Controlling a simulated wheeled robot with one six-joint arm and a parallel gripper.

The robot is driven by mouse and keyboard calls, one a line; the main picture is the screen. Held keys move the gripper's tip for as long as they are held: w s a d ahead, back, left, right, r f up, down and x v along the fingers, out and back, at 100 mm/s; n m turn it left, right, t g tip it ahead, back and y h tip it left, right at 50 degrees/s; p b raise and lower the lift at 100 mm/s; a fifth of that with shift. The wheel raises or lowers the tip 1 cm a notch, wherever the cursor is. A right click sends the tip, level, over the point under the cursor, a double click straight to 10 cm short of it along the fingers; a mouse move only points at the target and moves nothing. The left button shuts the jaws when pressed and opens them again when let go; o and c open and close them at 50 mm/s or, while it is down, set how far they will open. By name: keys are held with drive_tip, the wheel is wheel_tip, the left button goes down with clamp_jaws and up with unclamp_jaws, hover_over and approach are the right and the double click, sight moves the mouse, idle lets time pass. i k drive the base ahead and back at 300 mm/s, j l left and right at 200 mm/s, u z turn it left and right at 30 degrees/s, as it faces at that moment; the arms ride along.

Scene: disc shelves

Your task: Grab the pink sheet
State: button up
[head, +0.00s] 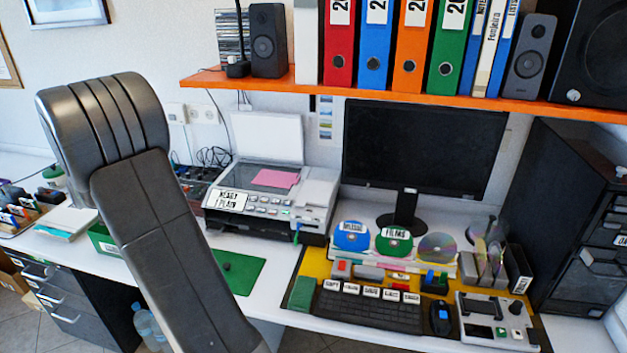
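The pink sheet (275,178) lies flat on the glass of the printer-scanner (318,196), whose white lid (267,137) stands open behind it. The printer is on the white desk, left of the monitor. My arm rises through the left part of the head view and bends at the top left. Its end and my gripper are not in view. The sheet is fully visible, right of my arm, and nothing touches it from above.
An orange shelf (420,92) with binders and speakers runs above the desk. The monitor (424,148) stands right of the printer. A keyboard (368,308), discs and small items crowd the desk's front right. A green mat (238,272) lies in front of the printer, partly behind my arm.

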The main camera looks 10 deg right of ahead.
sight(265, 178)
drive_tip(key=i+l+z, duration=0.1)
drive_tip(key=z, duration=0.3)
drive_tip(key=i+z, duration=0.3)
drive_tip(key=z, duration=0.15)
drive_tip(key=i+z, duration=0.2)
drive_tip(key=z, duration=0.2)
